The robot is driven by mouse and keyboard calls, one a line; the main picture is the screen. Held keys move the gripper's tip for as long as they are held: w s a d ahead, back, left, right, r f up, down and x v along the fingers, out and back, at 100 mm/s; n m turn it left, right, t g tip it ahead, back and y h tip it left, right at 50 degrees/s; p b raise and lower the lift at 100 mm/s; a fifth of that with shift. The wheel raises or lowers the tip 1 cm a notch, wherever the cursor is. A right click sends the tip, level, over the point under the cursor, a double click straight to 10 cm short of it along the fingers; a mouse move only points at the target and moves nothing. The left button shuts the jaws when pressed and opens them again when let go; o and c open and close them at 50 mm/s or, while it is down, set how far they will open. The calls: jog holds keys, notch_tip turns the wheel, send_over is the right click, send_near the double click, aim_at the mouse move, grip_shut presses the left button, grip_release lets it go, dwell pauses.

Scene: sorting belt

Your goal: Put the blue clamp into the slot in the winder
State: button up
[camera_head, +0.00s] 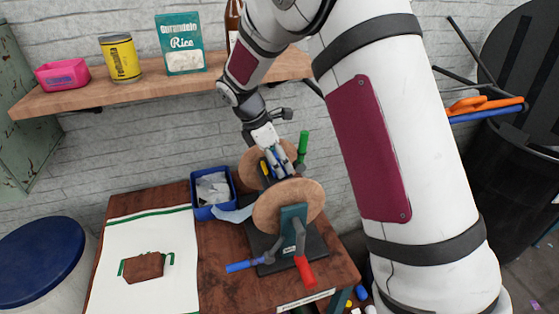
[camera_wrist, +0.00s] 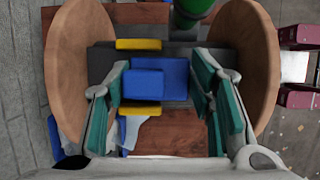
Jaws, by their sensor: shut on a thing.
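The winder has two round wooden discs; the near disc (camera_head: 289,206) faces the head camera, and the left disc (camera_wrist: 78,70) and right disc (camera_wrist: 246,55) flank the wrist view. My gripper (camera_head: 277,168) reaches down between the discs. In the wrist view its teal-padded fingers (camera_wrist: 160,82) are shut on the blue clamp (camera_wrist: 174,72), which shows as stepped blue blocks. Two yellow blocks, an upper one (camera_wrist: 138,44) and a lower one (camera_wrist: 140,109), lie on either side of the clamp over the dark middle of the winder. The slot itself is hidden, and I cannot tell whether the clamp touches it.
Green (camera_head: 303,142), red (camera_head: 305,271) and blue (camera_head: 243,266) handles stick out from the winder. A blue bin (camera_head: 205,213) stands close to its left. A white cloth (camera_head: 175,230) with a brown piece covers the table's left. A shelf (camera_head: 150,91) hangs behind.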

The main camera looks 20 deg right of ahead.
jog(key=shift+f, duration=0.2)
jog(key=shift+f, duration=0.1)
jog(key=o, duration=1)
jog(key=shift+o, duration=0.2)
